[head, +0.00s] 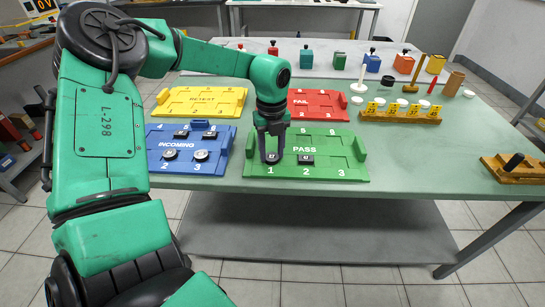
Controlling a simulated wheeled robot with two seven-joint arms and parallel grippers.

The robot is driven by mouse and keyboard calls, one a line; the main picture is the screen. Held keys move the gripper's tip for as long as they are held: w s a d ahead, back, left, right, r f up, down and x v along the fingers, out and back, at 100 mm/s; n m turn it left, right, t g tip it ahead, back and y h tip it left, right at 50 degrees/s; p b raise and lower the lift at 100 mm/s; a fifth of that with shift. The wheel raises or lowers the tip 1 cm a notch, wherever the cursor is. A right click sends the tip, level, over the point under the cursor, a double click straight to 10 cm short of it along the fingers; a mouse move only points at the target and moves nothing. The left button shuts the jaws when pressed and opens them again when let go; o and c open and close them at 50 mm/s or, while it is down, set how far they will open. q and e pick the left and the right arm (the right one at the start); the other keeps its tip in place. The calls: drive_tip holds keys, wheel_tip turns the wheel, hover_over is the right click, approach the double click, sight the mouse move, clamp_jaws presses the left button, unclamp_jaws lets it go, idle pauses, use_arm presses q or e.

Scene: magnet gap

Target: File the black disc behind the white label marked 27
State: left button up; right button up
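My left gripper (271,158) points straight down at slot 1 of the green PASS tray (335,172). A small dark piece with a pale mark shows between its fingertips, partly hidden by them; I cannot tell whether the fingers press on it. A black piece with a pale label (306,160) sits in slot 2 of that tray. Slot 3 looks empty. The blue INCOMING tray (155,166) holds two round pieces (170,155) in front and two dark pieces (181,134) behind. No number 27 is readable. My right gripper is out of view.
A yellow RETEST tray (208,94) and a red FAIL tray (325,113) lie behind. Wooden stands with yellow tags (402,115) are at the right, and a wooden block with a black handle (513,167) is at the right edge. The green table (430,165) is clear right of the PASS tray.

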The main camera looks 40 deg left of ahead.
sight(272, 156)
use_arm(q)
clamp_jaws()
drive_tip(key=shift+r+p, duration=1.5)
drive_tip(key=shift+r, duration=1.05)
drive_tip(key=shift+f, duration=0.1)
